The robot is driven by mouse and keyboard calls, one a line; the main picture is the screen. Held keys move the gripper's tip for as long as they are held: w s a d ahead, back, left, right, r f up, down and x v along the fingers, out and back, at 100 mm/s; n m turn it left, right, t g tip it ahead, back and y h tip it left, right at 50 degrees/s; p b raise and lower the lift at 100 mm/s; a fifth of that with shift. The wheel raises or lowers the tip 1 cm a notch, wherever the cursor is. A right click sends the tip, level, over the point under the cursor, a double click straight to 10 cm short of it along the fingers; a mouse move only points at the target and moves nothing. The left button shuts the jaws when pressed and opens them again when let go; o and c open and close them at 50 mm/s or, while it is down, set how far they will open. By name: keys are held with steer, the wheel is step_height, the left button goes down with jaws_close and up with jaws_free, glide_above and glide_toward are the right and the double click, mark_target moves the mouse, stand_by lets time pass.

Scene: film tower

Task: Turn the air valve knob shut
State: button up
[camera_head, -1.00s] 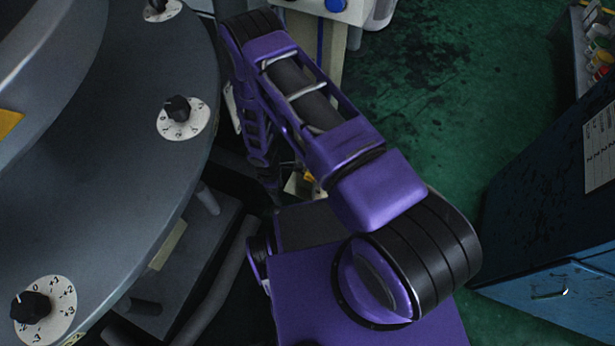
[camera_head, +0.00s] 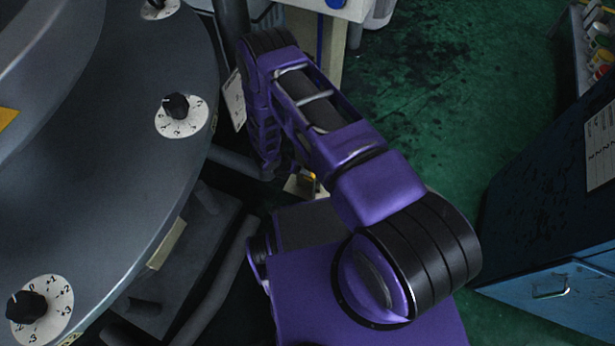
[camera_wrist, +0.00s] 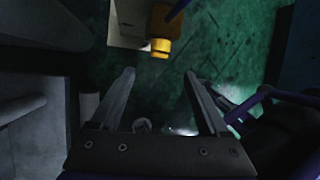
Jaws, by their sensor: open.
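A yellow knob (camera_wrist: 160,47) shows at the top centre of the wrist view, beside a pale plate or box (camera_wrist: 128,22). It looks like the air valve knob, but no label can be read. A small yellow part also shows low beside my arm in the head view (camera_head: 308,182), mostly hidden. My gripper (camera_wrist: 160,73) is open and empty in the wrist view. The yellow knob appears just beyond the gap between the fingertips, with no contact visible. In the head view my own arm hides the gripper.
A round dark grey machine (camera_head: 110,190) fills the left, with black knobs on white dials, one at mid-height (camera_head: 176,106). Grey pipes (camera_head: 232,262) run below it. A pale box (camera_head: 350,10) stands behind my arm. A blue cabinet (camera_head: 555,285) stands right. Green floor (camera_head: 450,90) lies open between.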

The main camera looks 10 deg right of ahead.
steer(key=b+x, duration=0.2)
steer(key=x, duration=1)
steer(key=shift+b, duration=0.3)
steer(key=shift+r, duration=0.1)
jaws_close()
steer(key=shift+w, duration=0.1)
steer(key=shift+w+a+g+h, duration=0.1)
steer(key=shift+g+h, duration=0.15)
steer(key=shift+h, duration=0.25)
steer(key=shift+w+g+h, duration=0.15)
steer(key=shift+g+h, duration=0.1)
steer(key=shift+h, duration=0.25)
steer(key=shift+n+g+h, duration=0.4)
steer(key=shift+g+h, duration=0.1)
steer(key=shift+h, duration=0.2)
